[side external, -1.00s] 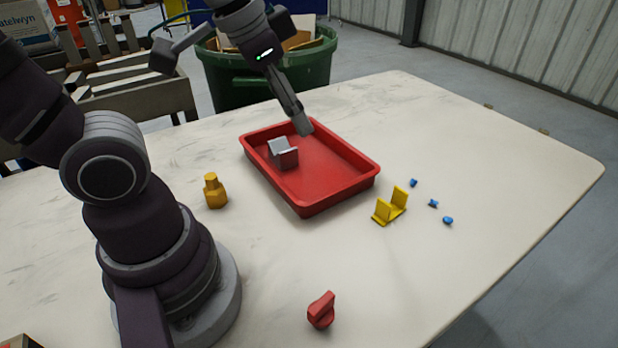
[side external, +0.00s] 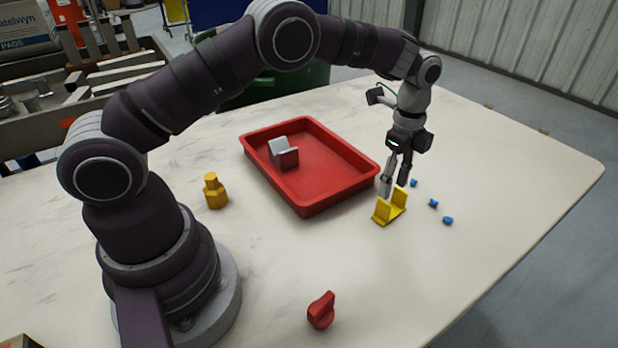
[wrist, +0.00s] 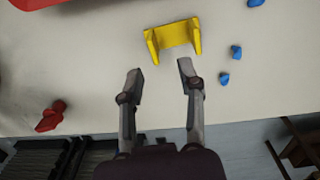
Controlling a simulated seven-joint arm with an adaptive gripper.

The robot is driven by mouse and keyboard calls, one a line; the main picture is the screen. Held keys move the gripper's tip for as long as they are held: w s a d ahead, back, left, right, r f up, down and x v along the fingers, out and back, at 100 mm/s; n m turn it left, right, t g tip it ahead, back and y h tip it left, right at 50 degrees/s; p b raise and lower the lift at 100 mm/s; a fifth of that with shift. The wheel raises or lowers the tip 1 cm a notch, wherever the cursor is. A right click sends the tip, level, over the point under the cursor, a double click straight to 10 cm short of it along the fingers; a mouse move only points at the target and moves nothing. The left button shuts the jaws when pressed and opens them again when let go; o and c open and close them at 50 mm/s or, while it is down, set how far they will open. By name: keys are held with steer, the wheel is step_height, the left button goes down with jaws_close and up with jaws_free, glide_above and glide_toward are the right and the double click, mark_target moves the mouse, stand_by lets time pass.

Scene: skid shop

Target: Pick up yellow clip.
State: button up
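The yellow clip (side external: 389,210) is a U-shaped piece lying on the table just right of the red tray. In the wrist view the yellow clip (wrist: 173,36) sits ahead of the fingertips, its two upright walls at left and right. My gripper (side external: 395,188) is above the clip, its fingers pointing down. In the wrist view my gripper (wrist: 160,73) is open, with clear space between its fingers and nothing held. In the side view the fingertips overlap the clip's far side; I cannot tell the exact height gap.
The red tray (side external: 318,199) holds a grey clip-like part (side external: 284,155). Several small blue pieces (side external: 433,203) lie right of the yellow clip. A yellow-orange fitting (side external: 214,192) stands near my base, and a red knob (side external: 321,311) lies at the front.

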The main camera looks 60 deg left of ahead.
mark_target(385, 202)
steer(key=f, duration=0.5)
steer(key=shift+s+a+f, duration=0.15)
steer(key=shift+s+a, duration=0.1)
steer(key=shift+s, duration=0.1)
jaws_close()
